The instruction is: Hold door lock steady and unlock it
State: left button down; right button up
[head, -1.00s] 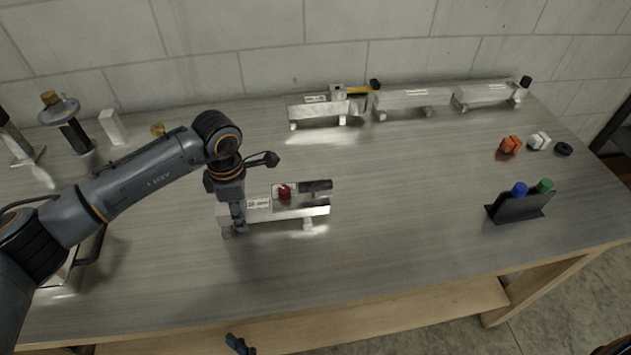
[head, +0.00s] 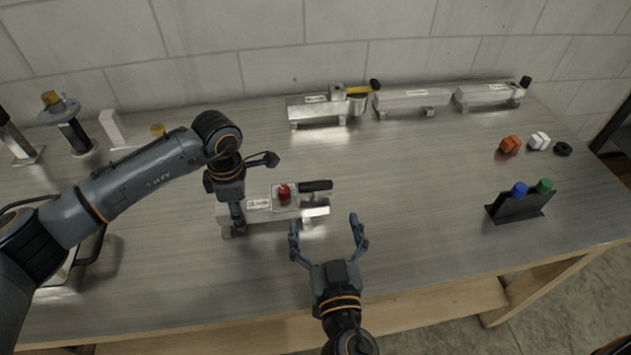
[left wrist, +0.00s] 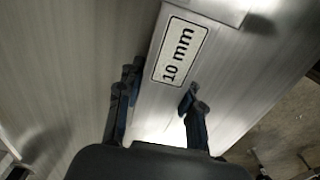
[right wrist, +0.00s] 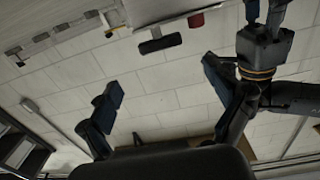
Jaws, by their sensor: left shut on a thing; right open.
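The door lock (head: 262,213) is a pale metal bar on feet, with a small label, a red knob (head: 284,192) and a black handle (head: 316,185) pointing right. My left gripper (head: 238,222) is shut on the bar's left end. In the left wrist view its fingers (left wrist: 155,105) straddle the bar beside the label "10 mm" (left wrist: 179,52). My right gripper (head: 325,222) is open and empty, just in front of the lock's right end. In the right wrist view the black handle (right wrist: 160,44) and red knob (right wrist: 196,20) lie beyond its open fingers (right wrist: 160,80).
Several similar metal fixtures (head: 318,108) stand along the back wall. On the right are an orange piece (head: 510,145), a white piece (head: 539,141), a black ring (head: 563,149) and a black stand (head: 517,208) with blue and green tops. The table right of the lock is clear.

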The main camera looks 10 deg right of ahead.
aim_at(316, 187)
jog(key=w, duration=1)
jog(key=shift+w+d, duration=0.1)
jog(key=shift+w, duration=0.15)
jog(key=c, duration=1.2)
